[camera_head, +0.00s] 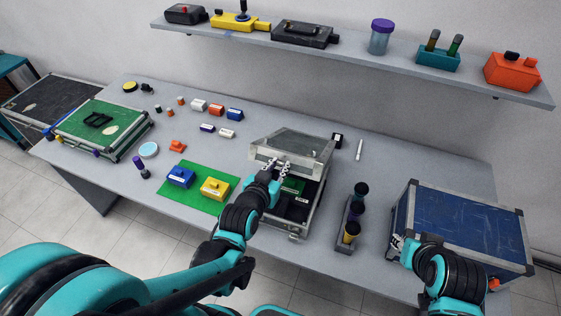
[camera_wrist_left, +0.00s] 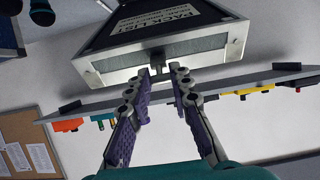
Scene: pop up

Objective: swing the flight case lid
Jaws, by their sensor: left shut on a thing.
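A grey flight case (camera_head: 304,218) with metal edges stands open at the middle of the table, its dark inside partly showing with a green patch in it. Its lid (camera_head: 300,146) is raised and tilted above the body. My left gripper (camera_head: 277,168) is at the lid's front edge. In the left wrist view, my left gripper (camera_wrist_left: 164,82) is shut on a small tab at the middle of the lid's edge; the lid (camera_wrist_left: 200,48) shows a pack-list label inside. My right gripper (camera_head: 398,243) is beside the blue case's left side; its fingers are too small to judge.
The blue-topped case (camera_head: 465,228) stands at right. A holder (camera_head: 347,230) with several dark cylinders stands between the cases. A green mat (camera_head: 198,190) with blue and yellow blocks lies left. A wall shelf (camera_head: 350,57) hangs behind. A green case (camera_head: 98,130) sits far left.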

